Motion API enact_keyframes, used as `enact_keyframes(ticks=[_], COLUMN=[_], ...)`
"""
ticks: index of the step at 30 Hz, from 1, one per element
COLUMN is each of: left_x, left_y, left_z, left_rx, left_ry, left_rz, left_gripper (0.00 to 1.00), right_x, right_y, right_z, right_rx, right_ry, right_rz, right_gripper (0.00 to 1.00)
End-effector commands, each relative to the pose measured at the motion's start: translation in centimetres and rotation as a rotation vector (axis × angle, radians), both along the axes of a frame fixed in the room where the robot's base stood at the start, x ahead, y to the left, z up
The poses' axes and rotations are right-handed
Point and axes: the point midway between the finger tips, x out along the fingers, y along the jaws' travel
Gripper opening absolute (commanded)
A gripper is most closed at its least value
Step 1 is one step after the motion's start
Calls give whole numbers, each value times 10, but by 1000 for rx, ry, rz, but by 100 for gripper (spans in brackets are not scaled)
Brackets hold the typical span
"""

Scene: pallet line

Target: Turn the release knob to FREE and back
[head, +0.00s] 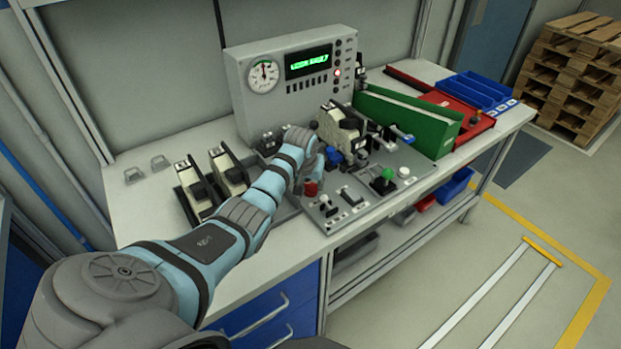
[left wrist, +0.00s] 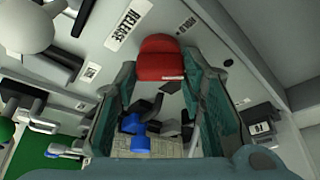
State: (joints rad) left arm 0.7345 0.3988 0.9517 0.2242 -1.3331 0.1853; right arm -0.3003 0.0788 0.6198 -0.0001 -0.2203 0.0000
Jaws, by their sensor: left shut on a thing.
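The red release knob (head: 311,188) sits near the front left of the sloped control panel (head: 335,208). It also shows in the left wrist view (left wrist: 160,56), beside a white RELEASE label (left wrist: 128,22). My left gripper (head: 312,178) reaches over the panel from the left, its fingers mostly hidden behind my wrist. In the left wrist view my left gripper (left wrist: 160,68) has a finger on each side of the knob and is shut on it. Smaller labels near the knob are hard to read, and I cannot tell its setting. My right gripper is not in view.
A grey box with a gauge (head: 263,76) and green-lettered display (head: 309,62) stands behind. A white-capped lever (head: 325,201) and a green knob (head: 383,182) are close to the right. Black-and-cream units (head: 229,172) stand left of the panel.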

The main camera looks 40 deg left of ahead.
Motion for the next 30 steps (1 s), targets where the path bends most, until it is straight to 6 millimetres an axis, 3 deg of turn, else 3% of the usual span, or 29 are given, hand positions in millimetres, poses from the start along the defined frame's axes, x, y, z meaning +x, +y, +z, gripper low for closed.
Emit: enact_keyframes(ticks=[3, 11, 30], left_x=[0, 1, 3], left_y=[-1, -2, -1], left_z=[5, 2, -1], left_rx=[-2, -1, -1], left_ry=[2, 1, -3], left_rz=[93, 339, 816], left_gripper=[9, 9, 9], right_x=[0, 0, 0], right_y=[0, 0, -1], right_z=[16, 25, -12], right_rx=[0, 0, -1], right_ry=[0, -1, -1], right_rz=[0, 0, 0], right_gripper=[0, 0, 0])
